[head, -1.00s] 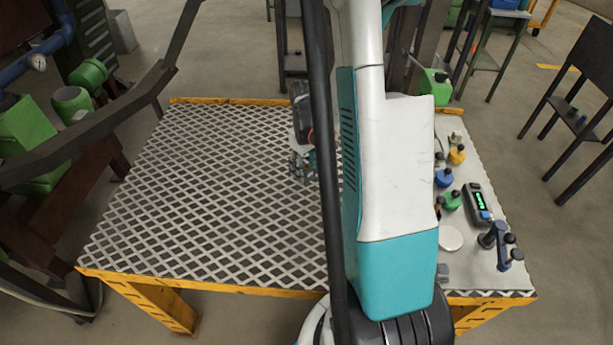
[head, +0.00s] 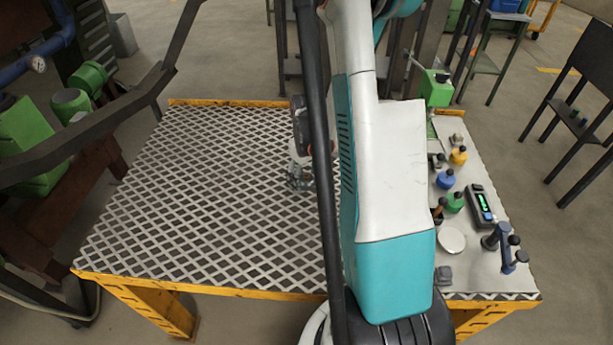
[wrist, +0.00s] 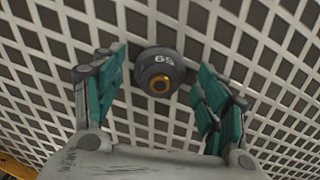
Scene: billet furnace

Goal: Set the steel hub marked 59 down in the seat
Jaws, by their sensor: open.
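A round dark steel hub (wrist: 160,72) with a brass-coloured centre shows in the wrist view against the mesh top. My gripper (wrist: 161,78) is open, with one teal-padded finger on each side of the hub. Gaps show between the pads and the hub, so it is not clamped. In the head view my gripper (head: 299,178) is low over the mesh table, partly behind a dark bar and my arm, and I cannot make out the hub there. I cannot identify the seat in either view.
A green object (head: 436,88) stands at the back right.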

